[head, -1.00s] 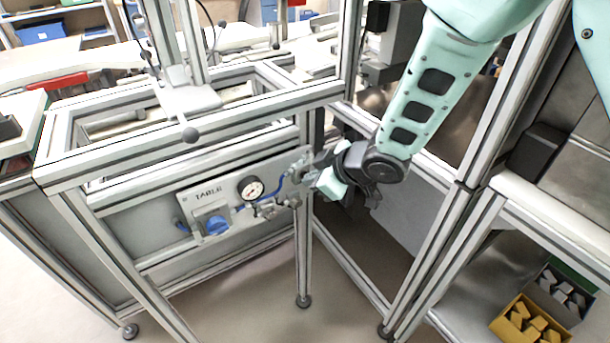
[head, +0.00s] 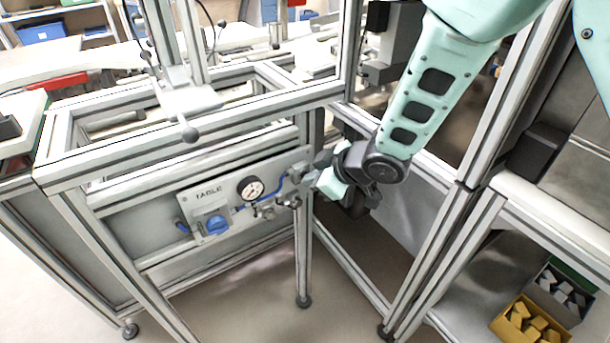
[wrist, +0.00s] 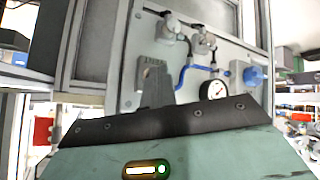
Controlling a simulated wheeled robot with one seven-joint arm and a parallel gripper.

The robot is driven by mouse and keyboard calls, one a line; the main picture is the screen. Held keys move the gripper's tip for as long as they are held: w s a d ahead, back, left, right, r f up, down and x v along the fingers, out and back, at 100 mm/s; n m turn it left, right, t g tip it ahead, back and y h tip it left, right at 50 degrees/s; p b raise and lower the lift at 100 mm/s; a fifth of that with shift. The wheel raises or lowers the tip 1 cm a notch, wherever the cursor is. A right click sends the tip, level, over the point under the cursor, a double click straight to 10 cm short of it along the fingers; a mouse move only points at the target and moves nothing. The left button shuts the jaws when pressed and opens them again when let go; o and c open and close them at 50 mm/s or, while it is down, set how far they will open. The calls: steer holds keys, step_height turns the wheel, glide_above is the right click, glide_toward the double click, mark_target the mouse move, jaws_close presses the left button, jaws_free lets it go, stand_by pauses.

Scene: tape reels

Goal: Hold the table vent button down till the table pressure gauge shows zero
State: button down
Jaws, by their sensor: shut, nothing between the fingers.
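The table panel (head: 228,192) carries a TABLE label, a blue knob (head: 217,224) and the round white table pressure gauge (head: 251,188). The gauge also shows in the wrist view (wrist: 214,90); its needle is too small to read surely. My gripper (head: 322,159) is shut and empty at the right end of the panel, close to the fittings there. Contact cannot be told.
Blue hose and metal valve fittings (wrist: 203,40) stick out of the panel near my gripper. Aluminium frame posts (head: 303,250) stand around it. A yellow bin (head: 527,325) of parts sits at the lower right. The floor below the panel is clear.

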stand_by(0.8)
steer(key=shift+s+d, duration=0.4)
steer(key=shift+s, duration=0.25)
steer(key=s+d+b, duration=0.1)
steer(key=s, duration=0.1)
steer(key=s+d+b, duration=0.1)
steer(key=s+d, duration=0.1)
stand_by(0.3)
